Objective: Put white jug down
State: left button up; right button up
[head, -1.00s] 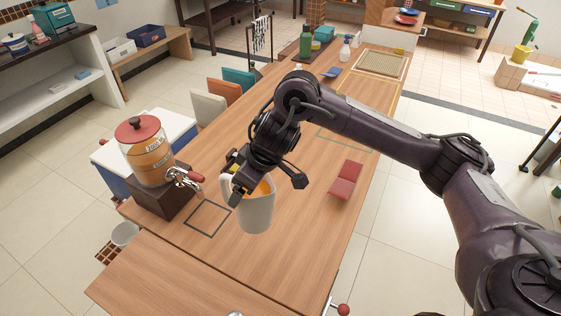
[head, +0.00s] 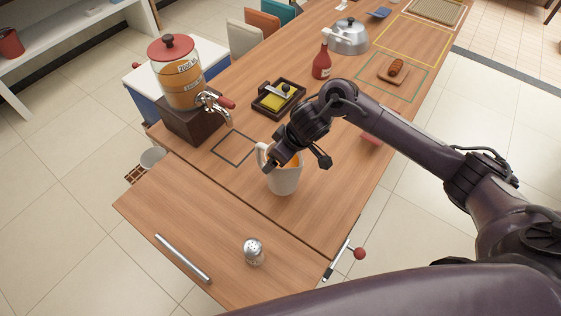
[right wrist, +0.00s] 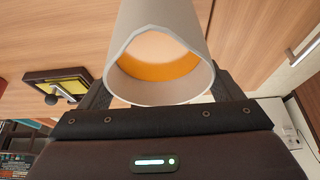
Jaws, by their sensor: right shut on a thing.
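I cannot tell whether the jug's base touches the counter. A dark square outline (head: 234,149) on the counter lies left of the jug, below the dispenser tap. My left gripper is not in view.
A drink dispenser (head: 181,78) with a red lid stands on a dark block at the left. A tray with yellow contents (head: 279,98), a red bottle (head: 321,62) and a kettle (head: 349,38) stand farther back.

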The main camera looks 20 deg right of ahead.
jog(key=shift+f, duration=1.9)
jog(key=o, duration=1.9)
jog(key=shift+s+f, duration=0.1)
jog(key=v, duration=1.2)
jog(key=shift+p, duration=0.3)
